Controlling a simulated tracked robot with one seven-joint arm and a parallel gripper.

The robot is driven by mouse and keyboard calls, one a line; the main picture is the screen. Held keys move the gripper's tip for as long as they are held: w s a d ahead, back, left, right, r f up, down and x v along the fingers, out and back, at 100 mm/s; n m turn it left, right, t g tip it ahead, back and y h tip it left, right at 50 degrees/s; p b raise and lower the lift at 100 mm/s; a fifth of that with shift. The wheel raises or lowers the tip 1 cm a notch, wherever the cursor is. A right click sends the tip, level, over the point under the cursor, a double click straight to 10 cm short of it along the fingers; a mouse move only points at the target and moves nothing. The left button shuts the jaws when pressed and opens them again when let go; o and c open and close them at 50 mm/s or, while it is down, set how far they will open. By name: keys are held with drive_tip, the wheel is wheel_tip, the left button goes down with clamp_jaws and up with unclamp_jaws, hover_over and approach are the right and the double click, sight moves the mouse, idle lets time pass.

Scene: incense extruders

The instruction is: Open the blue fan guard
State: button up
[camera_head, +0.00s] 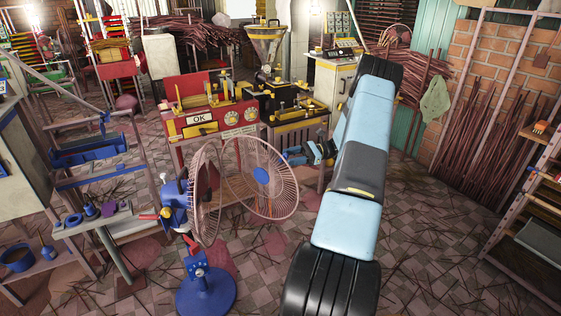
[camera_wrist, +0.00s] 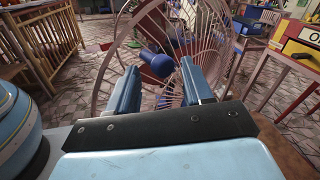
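The fan stands on a round blue base (camera_head: 206,292) in the head view, with a blue motor housing (camera_head: 176,204) at its left. Its front wire guard (camera_head: 268,184), with a blue centre disc, stands swung out at an angle from the rear guard (camera_head: 206,192). My gripper (camera_head: 292,156) is behind and right of the front guard's upper right rim. In the wrist view my gripper (camera_wrist: 160,88) has its two blue fingers apart, with nothing held. A rounded blue knob (camera_wrist: 156,63) shows between and beyond the fingers, in front of guard wires (camera_wrist: 190,30). Contact with the guard cannot be told.
A red machine (camera_head: 212,120) marked OK stands behind the fan, with a yellow-and-black machine (camera_head: 297,122) beside it. A blue-trayed rack (camera_head: 90,150) is at left. Stick bundles (camera_head: 490,135) lean at the right wall. The floor at right front is mostly clear.

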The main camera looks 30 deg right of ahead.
drive_tip(key=v, duration=1.3)
drive_tip(key=shift+d, duration=0.4)
drive_tip(key=shift+f, duration=0.15)
drive_tip(key=shift+c, duration=0.3)
